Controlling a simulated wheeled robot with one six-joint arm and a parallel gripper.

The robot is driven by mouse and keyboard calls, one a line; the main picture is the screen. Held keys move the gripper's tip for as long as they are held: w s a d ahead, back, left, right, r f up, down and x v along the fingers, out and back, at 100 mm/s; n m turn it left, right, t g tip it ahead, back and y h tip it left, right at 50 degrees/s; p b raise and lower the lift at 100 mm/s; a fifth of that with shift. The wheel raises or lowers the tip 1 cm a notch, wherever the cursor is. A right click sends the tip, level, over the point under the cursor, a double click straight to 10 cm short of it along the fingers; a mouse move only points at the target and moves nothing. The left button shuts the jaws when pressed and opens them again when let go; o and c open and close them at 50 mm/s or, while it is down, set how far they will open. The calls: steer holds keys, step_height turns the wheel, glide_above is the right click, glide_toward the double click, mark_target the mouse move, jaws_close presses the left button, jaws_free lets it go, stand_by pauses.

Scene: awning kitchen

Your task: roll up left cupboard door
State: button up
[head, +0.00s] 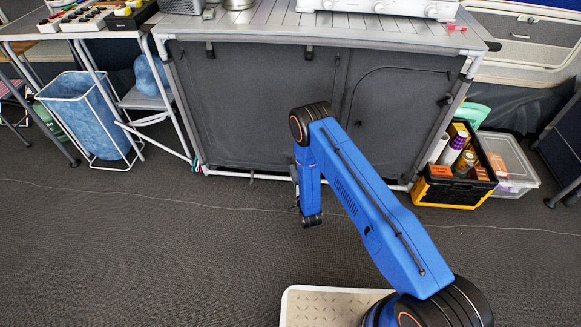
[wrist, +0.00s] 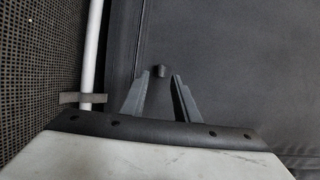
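The cupboard is a grey-framed unit with a dark fabric front. Its left door (head: 255,105) is a flat, closed dark panel hanging down to the white bottom rail. My gripper is low in front of the cupboard, and its fingers are mostly hidden behind my blue arm in the head view. In the wrist view my gripper (wrist: 159,88) has two grey fingers spread apart with nothing between their tips. A small dark tab (wrist: 160,70) on the fabric lies just beyond the tips, between their lines. I cannot tell whether the fingers touch the fabric.
The white rail (wrist: 92,45) runs beside the carpet (wrist: 40,60) in the wrist view. A black and yellow crate (head: 450,192) and a clear bin (head: 515,165) stand right. A blue waste bag (head: 95,115) hangs in a frame left. The front-left carpet is clear.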

steer(key=shift+x, duration=2.5)
steer(key=shift+c, duration=0.3)
jaws_close()
